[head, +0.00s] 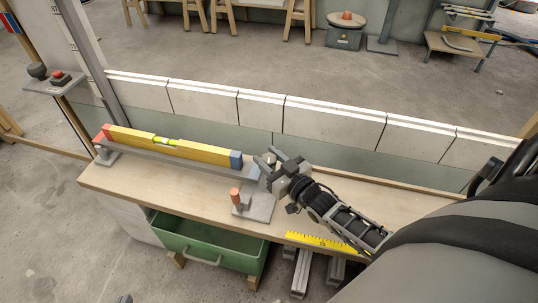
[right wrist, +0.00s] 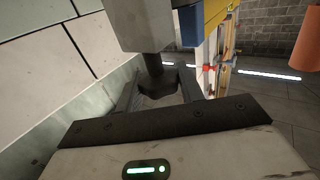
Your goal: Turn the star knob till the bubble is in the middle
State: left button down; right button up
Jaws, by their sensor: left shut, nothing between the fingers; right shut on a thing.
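A yellow spirit level (head: 185,149) with a red left end and a blue right end lies on a grey beam (head: 135,152) on the bench. Its green vial (head: 165,141) is near the middle; the bubble is too small to place. My right gripper (head: 268,161) is at the beam's right end. In the right wrist view its fingers are shut around the dark star knob (right wrist: 157,83), below a grey block with a dark stem. The knob is mostly hidden in the head view. A small tip of my left gripper (head: 124,299) shows at the bottom edge, away from the bench, shut and empty.
An orange-topped post (head: 235,195) stands on a grey plate just in front of the right gripper. A yellow scale strip (head: 318,242) lies at the bench front. A green drawer (head: 205,246) is below. A low pale wall (head: 330,120) runs behind the bench.

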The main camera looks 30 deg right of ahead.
jog(key=o, duration=1)
jog(key=shift+c, duration=0.2)
jog(key=shift+s, duration=0.1)
pick_arm(q)
jog(key=shift+t, duration=0.5)
jog(key=shift+s+a+r+p, duration=0.15)
jog(key=shift+r+p, duration=0.2)
jog(key=shift+r, duration=0.35)
jog(key=shift+a+r+p, duration=0.2)
jog(key=shift+r+p, duration=0.2)
jog(key=shift+r, duration=0.25)
jog(key=shift+s+a+r+p, duration=0.15)
jog(key=shift+r+p, duration=0.2)
jog(key=shift+r, duration=0.35)
pick_arm(e)
jog(key=s+d, duration=0.1)
jog(key=s, duration=1.4)
jog(key=shift+s+d, duration=0.3)
jog(key=shift+s, duration=0.05)
